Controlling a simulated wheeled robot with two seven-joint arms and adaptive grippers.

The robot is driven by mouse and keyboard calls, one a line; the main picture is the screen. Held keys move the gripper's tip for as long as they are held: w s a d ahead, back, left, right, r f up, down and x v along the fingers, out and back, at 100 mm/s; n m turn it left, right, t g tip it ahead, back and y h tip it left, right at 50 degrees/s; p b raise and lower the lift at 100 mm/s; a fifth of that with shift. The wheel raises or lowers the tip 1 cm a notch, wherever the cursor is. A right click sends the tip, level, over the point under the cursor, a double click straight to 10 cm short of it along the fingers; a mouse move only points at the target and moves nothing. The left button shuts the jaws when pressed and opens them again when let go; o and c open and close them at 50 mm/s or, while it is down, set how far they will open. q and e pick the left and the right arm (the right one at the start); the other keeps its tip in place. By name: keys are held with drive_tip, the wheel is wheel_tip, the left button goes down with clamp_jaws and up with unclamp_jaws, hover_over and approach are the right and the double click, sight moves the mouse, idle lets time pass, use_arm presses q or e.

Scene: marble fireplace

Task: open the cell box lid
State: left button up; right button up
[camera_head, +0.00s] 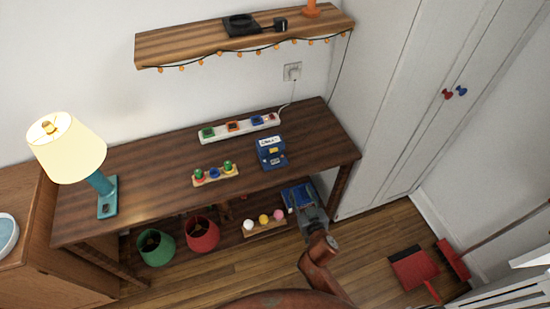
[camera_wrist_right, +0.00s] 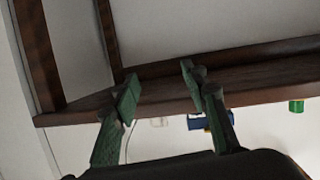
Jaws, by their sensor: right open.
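The cell box (camera_head: 271,152) is a small blue box with a pale label area on its upper face. It stands on the dark wooden desk (camera_head: 150,170), right of the middle and near the front edge. Its lid looks closed, though the detail is small. My right gripper (camera_head: 302,198) is in front of the desk edge, below and right of the box, and not touching it. In the wrist view the right gripper (camera_wrist_right: 160,92) shows two green fingers spread apart with nothing between them. A small blue shape, probably the box, shows partly behind one finger. My left gripper is not in view.
A wooden strip with coloured pieces (camera_head: 215,176) lies left of the box. A white power strip (camera_head: 240,128) lies behind it. A lit lamp (camera_head: 75,150) stands at the left. The desk edge (camera_wrist_right: 270,90) lies close beyond my right fingers. A white cabinet (camera_head: 400,100) stands right.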

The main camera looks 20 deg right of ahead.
wheel_tip(320, 180, up, 9)
drive_tip(key=w+a+t, duration=0.1)
drive_tip(key=a+t, duration=0.1)
drive_tip(key=t+y, duration=0.2)
approach(271, 146)
drive_tip(key=w+b, duration=0.1)
drive_tip(key=w, duration=0.2)
drive_tip(key=shift+w+n, duration=0.25)
drive_tip(key=shift+n, duration=0.05)
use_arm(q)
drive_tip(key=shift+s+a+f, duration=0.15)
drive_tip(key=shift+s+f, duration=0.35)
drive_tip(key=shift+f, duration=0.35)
use_arm(e)
drive_tip(key=shift+w, duration=0.8)
drive_tip(key=shift+c, duration=0.3)
clamp_jaws()
